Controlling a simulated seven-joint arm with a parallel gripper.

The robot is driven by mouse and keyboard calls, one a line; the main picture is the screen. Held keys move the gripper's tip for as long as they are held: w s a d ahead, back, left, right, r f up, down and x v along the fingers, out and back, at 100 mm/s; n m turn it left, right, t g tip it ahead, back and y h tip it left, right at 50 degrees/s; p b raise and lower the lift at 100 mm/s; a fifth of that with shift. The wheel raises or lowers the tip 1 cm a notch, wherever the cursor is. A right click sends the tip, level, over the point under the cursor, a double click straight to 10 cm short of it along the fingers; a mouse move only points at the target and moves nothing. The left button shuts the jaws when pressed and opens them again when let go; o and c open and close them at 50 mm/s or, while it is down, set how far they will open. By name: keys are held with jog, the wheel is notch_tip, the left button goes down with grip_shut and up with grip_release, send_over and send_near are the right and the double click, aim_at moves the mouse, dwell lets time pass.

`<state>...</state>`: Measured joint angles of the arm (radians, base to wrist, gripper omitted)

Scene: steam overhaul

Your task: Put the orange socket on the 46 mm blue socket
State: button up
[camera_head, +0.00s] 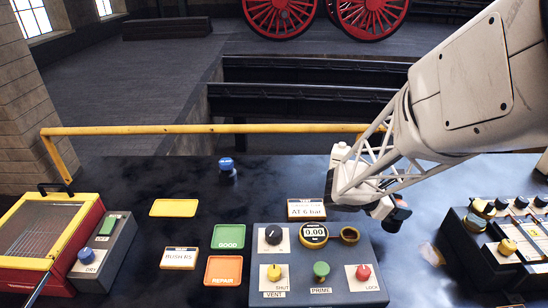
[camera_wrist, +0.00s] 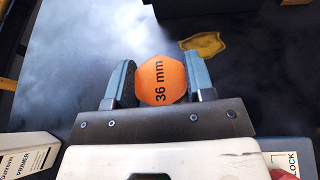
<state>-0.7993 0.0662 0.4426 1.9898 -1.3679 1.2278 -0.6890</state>
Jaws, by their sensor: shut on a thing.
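My gripper (camera_head: 397,214) is above the table near the back right of the grey control panel. In the wrist view my gripper (camera_wrist: 160,82) is shut on the orange socket (camera_wrist: 161,72), with one finger on each side. The orange socket has a six-sided outline and its face reads "36 mm".
A grey panel (camera_head: 270,298) with a gauge and knobs stands at the front middle. Yellow (camera_head: 174,208), green GOOD (camera_head: 229,236) and orange REPAIR (camera_head: 223,270) plates lie left of it. A red-yellow box (camera_head: 88,236) stands left, a dark rack (camera_head: 480,262) right. A yellow rail (camera_head: 270,129) runs behind.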

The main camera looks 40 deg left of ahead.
jog(key=a+r+n+t+y, duration=0.1)
jog(key=a+r+n+y, duration=0.15)
jog(key=a, duration=0.75)
jog(key=s+a+r+n+t+y, duration=0.1)
jog(key=a+n+y, duration=0.3)
jog(key=a, duration=0.6)
jog(key=a+r+n+t+y, duration=0.1)
jog(key=a+r+n+y, duration=0.15)
jog(key=a, duration=0.75)
jog(key=s+a+r+n+g+y, duration=0.1)
jog(key=s+a+r+n+y, duration=0.1)
jog(key=s+a, duration=0.3)
jog(key=s+a+r+n+g+y, duration=0.1)
jog(key=s+a+r+n+y, duration=0.1)
jog(key=a, duration=0.9)
jog(key=s+a+r+n+g+y, duration=0.1)
jog(key=s+a+n+y, duration=0.3)
jog(key=s+a, duration=0.4)
jog(key=shift+a+r+g+y, duration=0.3)
jog(key=shift+r+y, duration=0.15)
jog(key=shift+y, duration=0.25)
jog(key=shift+f, duration=2)
jog(key=shift+f, duration=2)
